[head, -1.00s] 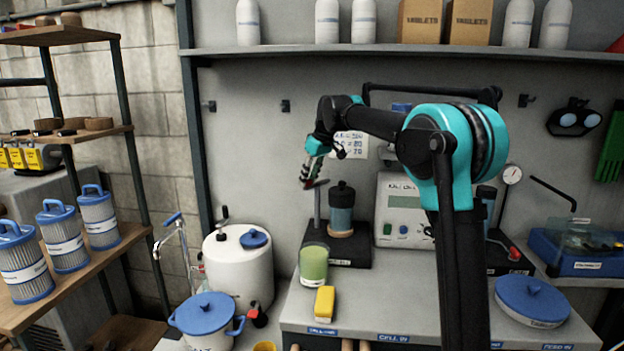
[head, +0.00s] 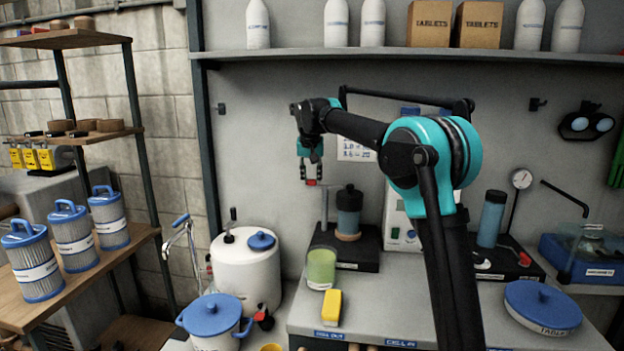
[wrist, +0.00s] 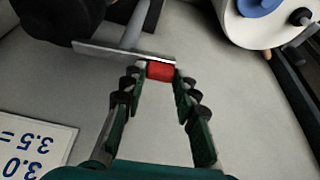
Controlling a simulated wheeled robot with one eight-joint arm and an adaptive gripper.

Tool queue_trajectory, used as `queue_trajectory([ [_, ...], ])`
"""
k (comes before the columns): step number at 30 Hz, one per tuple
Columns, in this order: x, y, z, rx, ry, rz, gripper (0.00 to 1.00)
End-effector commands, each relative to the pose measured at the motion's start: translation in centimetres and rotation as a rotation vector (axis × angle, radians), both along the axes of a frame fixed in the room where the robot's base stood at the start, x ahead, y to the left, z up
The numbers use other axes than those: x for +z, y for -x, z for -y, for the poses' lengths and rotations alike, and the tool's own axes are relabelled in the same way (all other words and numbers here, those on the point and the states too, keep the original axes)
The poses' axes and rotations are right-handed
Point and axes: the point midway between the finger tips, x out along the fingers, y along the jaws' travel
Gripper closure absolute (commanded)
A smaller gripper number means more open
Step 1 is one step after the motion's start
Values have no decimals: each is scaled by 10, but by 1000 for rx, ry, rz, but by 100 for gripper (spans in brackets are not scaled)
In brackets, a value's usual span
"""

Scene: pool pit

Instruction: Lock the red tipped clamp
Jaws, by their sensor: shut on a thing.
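The red tip (wrist: 160,71) of the clamp sits between my gripper's fingertips in the wrist view, and both fingers touch its sides. A flat metal bar (wrist: 110,52) runs left from the tip across a grey upright post (wrist: 134,28). In the head view my gripper (head: 311,181) points down at the tip, beside the top of the post (head: 325,210). The post rises from a black base (head: 352,257) that also carries a dark jar (head: 348,212). The fingers partly hide the tip.
A green cup (head: 321,268) and a yellow block (head: 333,307) stand on the bench in front of the base. A white tank (head: 246,272) stands to the left. Another red-ended handle (head: 524,258) lies at the right. A shelf (head: 420,57) runs above.

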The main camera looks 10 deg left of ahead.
Motion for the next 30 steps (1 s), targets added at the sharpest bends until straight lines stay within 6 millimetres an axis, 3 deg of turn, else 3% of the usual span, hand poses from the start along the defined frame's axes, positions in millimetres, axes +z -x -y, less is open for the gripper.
queue_trajectory([
  [9,0,-5,-1,-103,0,0,100],
  [24,0,-6,-1,-118,0,0,100],
  [25,0,-6,-1,-118,0,0,67],
  [30,0,-6,-1,-118,0,0,50],
])
